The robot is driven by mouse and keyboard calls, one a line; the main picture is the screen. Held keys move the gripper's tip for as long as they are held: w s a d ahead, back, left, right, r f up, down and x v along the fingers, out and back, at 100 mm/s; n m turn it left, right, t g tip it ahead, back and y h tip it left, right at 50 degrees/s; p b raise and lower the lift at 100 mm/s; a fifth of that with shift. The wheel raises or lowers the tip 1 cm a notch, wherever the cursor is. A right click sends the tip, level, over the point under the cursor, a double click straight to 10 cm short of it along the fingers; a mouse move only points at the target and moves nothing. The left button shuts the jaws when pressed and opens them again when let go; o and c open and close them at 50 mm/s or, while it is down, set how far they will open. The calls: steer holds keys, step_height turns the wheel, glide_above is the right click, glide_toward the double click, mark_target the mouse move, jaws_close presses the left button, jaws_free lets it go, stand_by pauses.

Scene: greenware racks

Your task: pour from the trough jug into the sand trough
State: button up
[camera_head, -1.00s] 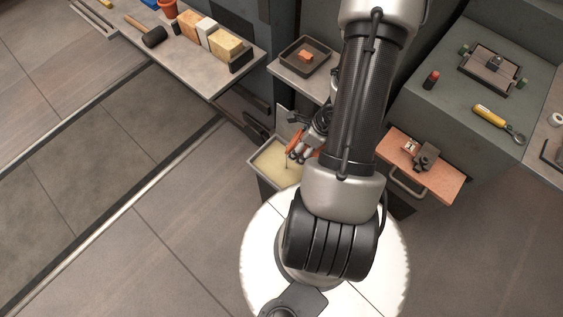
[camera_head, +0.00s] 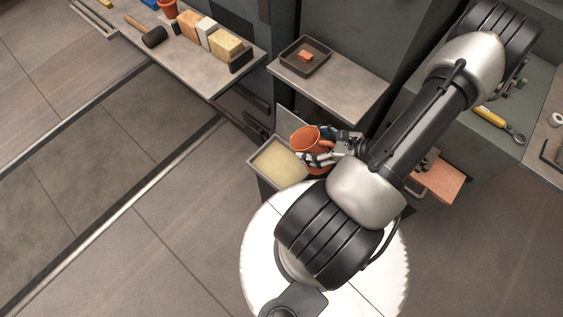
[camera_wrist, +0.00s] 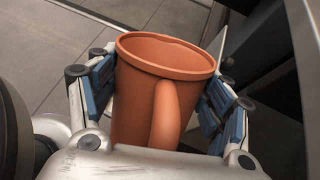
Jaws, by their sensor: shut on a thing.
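The trough jug (camera_head: 304,139) is an orange terracotta jug with a handle. My gripper (camera_head: 318,153) is shut around its body and holds it just right of the sand trough (camera_head: 265,184), close to the trough's right rim. The pale yellow sand (camera_head: 276,164) shows in the trough. In the wrist view the jug (camera_wrist: 146,103) stands nearly upright between my gripper's blue-padded fingers (camera_wrist: 163,95), its handle toward the camera. Its inside is mostly hidden. I see no stream from it.
A grey ledge with a dark tray (camera_head: 320,68) and a small orange block (camera_head: 305,56) lies behind. A pinkish shelf (camera_head: 440,183) is at right, partly behind my arm. A bench with blocks (camera_head: 208,33) and a mallet (camera_head: 154,37) is at upper left.

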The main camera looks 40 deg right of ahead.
mark_target(324, 150)
steer(key=shift+s+d+r+t+y, duration=0.15)
steer(key=shift+s+r+t, duration=0.05)
steer(key=shift+s+t, duration=0.3)
steer(key=shift+s+d+r+t+y, duration=0.15)
steer(key=shift+s+t, duration=0.25)
steer(key=shift+t, duration=0.1)
steer(key=shift+s+d+f+t+y, duration=0.25)
steer(key=shift+s+f+t, duration=0.25)
steer(key=shift+t, duration=0.4)
steer(key=shift+s+d+r+t+y, duration=0.15)
steer(key=shift+s+r+t+y, duration=0.25)
steer(key=shift+s+t, duration=0.4)
steer(key=shift+w, duration=0.15)
steer(key=shift+r, duration=0.1)
